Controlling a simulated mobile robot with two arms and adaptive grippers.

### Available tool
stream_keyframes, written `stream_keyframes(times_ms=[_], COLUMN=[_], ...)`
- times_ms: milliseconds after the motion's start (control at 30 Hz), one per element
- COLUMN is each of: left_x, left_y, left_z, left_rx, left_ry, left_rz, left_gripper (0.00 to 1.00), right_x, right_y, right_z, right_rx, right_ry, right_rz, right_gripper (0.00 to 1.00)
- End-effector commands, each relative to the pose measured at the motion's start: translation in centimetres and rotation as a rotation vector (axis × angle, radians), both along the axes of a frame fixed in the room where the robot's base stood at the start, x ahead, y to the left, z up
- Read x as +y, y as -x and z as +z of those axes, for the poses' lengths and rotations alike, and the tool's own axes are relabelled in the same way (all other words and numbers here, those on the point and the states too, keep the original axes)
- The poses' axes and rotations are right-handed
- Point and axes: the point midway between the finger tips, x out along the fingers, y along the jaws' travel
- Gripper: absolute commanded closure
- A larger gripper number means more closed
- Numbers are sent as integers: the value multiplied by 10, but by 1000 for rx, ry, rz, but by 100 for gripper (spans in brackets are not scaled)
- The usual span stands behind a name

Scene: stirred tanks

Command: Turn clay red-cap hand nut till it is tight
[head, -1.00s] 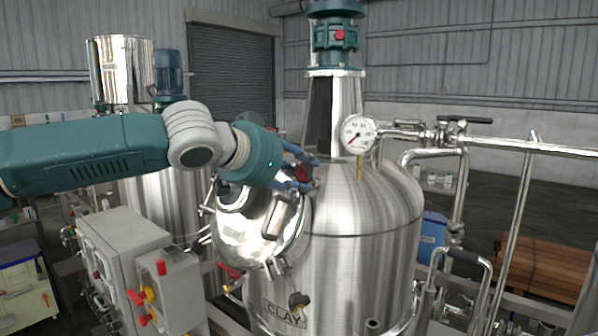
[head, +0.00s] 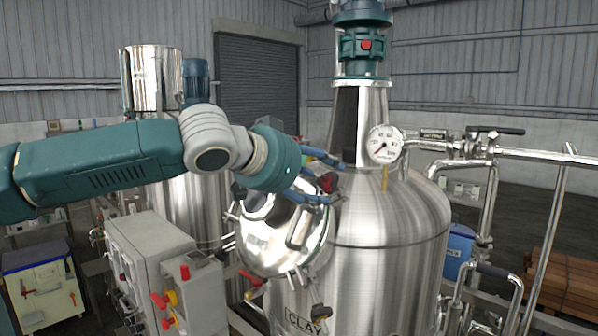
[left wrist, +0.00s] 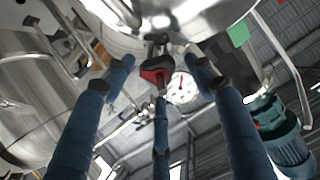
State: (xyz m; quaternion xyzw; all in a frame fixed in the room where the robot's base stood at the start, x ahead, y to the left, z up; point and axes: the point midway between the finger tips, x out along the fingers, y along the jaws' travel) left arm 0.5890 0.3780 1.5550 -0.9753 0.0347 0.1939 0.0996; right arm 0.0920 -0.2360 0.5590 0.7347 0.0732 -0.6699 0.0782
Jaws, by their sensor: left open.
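The CLAY tank (head: 390,235) is a large shiny steel vessel with a name plate (head: 303,321). Its round manway lid (head: 272,238) is on the near left side. The red-cap hand nut (head: 327,183) is at the lid's upper right edge; it also shows in the left wrist view (left wrist: 155,73), on a dark bolt under the steel rim. My left gripper (head: 334,181) is open, its blue fingers spread around the nut. In the left wrist view the fingers (left wrist: 160,68) stand apart from the red cap. Contact is not visible. My right gripper is not in view.
A pressure gauge (head: 384,145) and piping (head: 540,156) are at the tank's right. A grey control box (head: 145,262) with red and yellow knobs stands at the lower left. Another steel tank (head: 185,220) is behind my left arm. Other clamps sit around the lid's edge.

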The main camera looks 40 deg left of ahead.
Motion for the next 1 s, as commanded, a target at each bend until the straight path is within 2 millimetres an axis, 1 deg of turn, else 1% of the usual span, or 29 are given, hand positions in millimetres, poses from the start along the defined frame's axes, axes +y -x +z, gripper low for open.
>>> stream_keyframes(times_ms=[100, 300, 500, 700, 1000], left_x=[0, 1, 2, 3, 3], left_y=[20, 53, 78, 90, 91], left_z=[11, 25, 34, 38, 38], left_rx=[-9, -7, -6, -2, 0], left_ry=[3, 3, 1, 1, 1], left_rz=[-2, -2, -2, -2, -2], left_gripper=[45, 45, 45, 45, 45], right_x=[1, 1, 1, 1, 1], right_y=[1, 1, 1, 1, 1], right_z=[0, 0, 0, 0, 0], right_rx=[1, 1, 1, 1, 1], right_ry=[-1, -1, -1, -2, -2], right_rz=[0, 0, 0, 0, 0], right_gripper=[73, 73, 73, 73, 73])
